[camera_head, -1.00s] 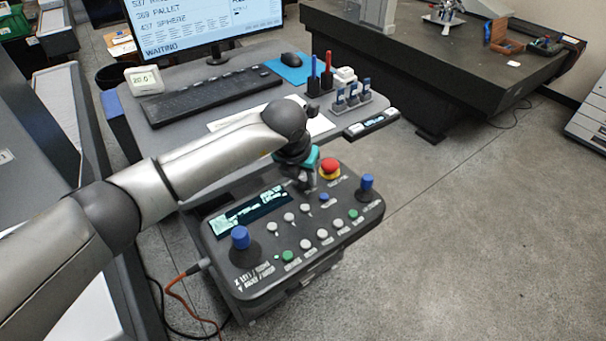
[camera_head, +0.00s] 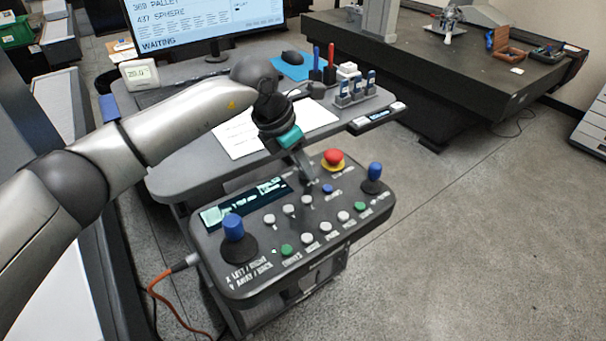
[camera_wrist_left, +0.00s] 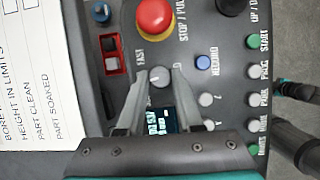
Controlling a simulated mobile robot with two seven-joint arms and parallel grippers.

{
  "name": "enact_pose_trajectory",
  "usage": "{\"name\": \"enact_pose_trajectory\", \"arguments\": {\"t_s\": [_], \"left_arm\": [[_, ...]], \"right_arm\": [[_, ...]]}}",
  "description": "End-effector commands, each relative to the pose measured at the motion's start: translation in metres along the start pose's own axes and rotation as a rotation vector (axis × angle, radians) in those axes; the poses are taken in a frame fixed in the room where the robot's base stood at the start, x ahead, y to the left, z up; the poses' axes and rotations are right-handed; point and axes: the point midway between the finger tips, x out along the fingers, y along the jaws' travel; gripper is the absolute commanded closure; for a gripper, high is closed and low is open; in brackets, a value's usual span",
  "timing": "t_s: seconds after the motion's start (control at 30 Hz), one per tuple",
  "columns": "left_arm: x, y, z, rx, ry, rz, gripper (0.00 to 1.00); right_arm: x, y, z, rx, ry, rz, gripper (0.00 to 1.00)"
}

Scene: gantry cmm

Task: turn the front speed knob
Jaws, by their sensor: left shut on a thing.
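The control panel (camera_head: 325,245) is a dark sloping box with joysticks, buttons and a small display. My left gripper (camera_head: 311,188) reaches down to it from above, just left of the red stop button (camera_head: 333,158). In the left wrist view the speed knob (camera_wrist_left: 159,76) is a small grey round knob with a light mark, beside the word FAST. The left gripper's two fingers (camera_wrist_left: 160,80) are shut on the knob, one on each side. In the head view the gripper hides the knob.
Blue-topped joysticks (camera_head: 233,228) (camera_head: 374,171) stand at the panel's two ends. White and green buttons line its front. Behind are a desk with a paper sheet (camera_head: 240,136), a keyboard and a monitor (camera_head: 205,25). An orange cable (camera_head: 160,285) leaves the panel's left side.

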Motion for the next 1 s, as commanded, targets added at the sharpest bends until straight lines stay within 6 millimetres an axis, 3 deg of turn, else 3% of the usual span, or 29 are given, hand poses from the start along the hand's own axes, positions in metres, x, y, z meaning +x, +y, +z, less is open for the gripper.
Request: {"name": "enact_pose_trajectory", "arguments": {"t_s": [0.33,0.97,1.0], "left_arm": [[0.001,0.002,0.000,0.171,-0.002,-0.070,1.00],[-0.001,0.002,0.001,0.219,-0.001,-0.089,1.00],[-0.001,0.002,0.001,0.219,-0.001,-0.089,0.63]], "right_arm": [[0.021,0.000,0.002,0.000,0.000,0.000,1.00],[0.025,0.000,0.002,0.000,0.001,0.000,1.00],[0.025,0.000,0.002,0.000,0.001,0.000,1.00]]}}
